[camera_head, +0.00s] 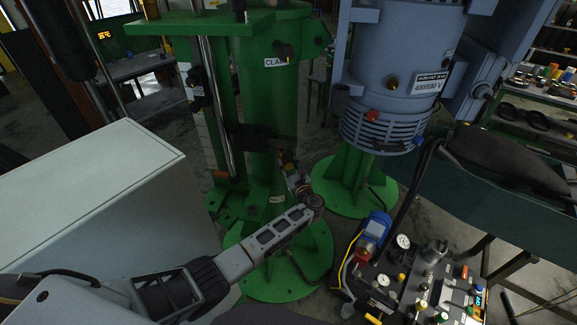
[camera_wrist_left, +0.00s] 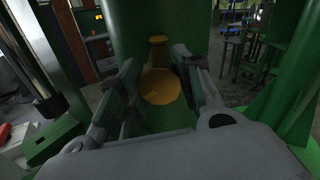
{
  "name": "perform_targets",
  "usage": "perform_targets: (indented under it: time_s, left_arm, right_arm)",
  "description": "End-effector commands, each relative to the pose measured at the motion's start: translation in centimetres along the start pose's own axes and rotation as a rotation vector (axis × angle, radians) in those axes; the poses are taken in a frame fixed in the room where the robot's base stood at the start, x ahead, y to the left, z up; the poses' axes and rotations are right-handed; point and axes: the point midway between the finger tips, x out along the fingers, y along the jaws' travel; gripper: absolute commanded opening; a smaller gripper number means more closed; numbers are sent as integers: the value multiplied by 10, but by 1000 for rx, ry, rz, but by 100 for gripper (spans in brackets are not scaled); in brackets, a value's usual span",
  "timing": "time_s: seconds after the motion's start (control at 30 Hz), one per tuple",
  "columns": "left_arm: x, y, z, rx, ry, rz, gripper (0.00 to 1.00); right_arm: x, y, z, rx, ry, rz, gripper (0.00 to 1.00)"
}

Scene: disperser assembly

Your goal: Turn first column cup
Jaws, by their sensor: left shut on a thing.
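The green column (camera_head: 262,110) stands left of centre in the head view, and its green wall (camera_wrist_left: 150,18) fills the back of the left wrist view. A round yellow cup (camera_wrist_left: 160,86) shows low on this column, with a smaller yellow piece (camera_wrist_left: 158,40) just above it. My left gripper (camera_head: 288,168) reaches in to the column's front. In the left wrist view its two fingers (camera_wrist_left: 157,75) stand on either side of the cup and are shut on it. In the head view the cup is too small and dark to make out. My right gripper is out of view.
A blue-grey motor (camera_head: 395,75) on a green stand (camera_head: 350,185) is right of the column. A control panel (camera_head: 410,285) with gauges and knobs is at lower right. A large white box (camera_head: 85,190) fills the left. A thin steel rod (camera_head: 215,100) runs beside the column.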

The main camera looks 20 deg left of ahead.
Motion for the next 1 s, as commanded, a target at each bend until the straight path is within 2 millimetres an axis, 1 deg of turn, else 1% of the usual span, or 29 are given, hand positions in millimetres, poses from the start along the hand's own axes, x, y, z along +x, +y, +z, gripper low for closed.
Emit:
perform_targets:
  time_s: [0.07,0.1,0.23,0.67,0.87,1.0]
  left_arm:
    - [-1,1,-3,2,4,0,11]
    - [-1,1,-3,2,4,0,40]
    - [-1,1,-2,1,3,0,57]
    - [-2,0,-1,-1,1,0,57]
    - [-13,0,-1,-1,2,-1,57]
    - [-28,0,-2,-2,3,-1,57]
  right_arm:
    - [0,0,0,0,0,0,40]
    - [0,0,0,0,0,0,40]
    - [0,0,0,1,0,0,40]
    - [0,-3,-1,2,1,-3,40]
    - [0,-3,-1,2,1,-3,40]
    - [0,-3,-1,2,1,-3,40]
